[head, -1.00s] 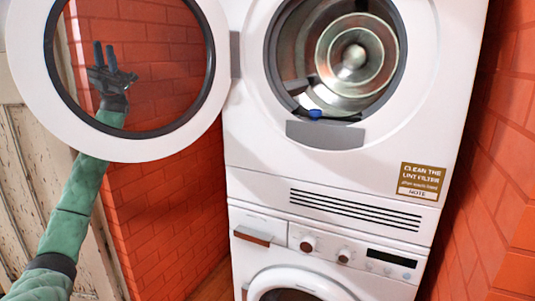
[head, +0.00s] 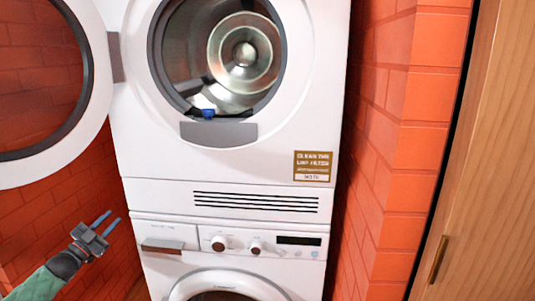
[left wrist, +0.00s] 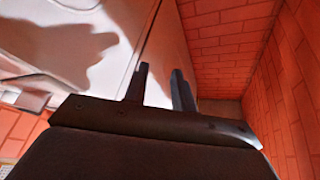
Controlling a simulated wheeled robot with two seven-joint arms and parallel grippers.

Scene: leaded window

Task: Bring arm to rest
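My left gripper (head: 113,216) is in the lower left of the head view, below the open dryer door and left of the lower machine. My right gripper is in neither view.
The upper dryer (head: 318,100) has its round door (head: 98,100) swung open to the left. A small blue item (head: 208,113) lies at the drum's lower lip. The washer (head: 180,262) stands below. Brick walls (head: 400,150) flank the machines; a wooden cabinet (head: 490,150) stands at right.

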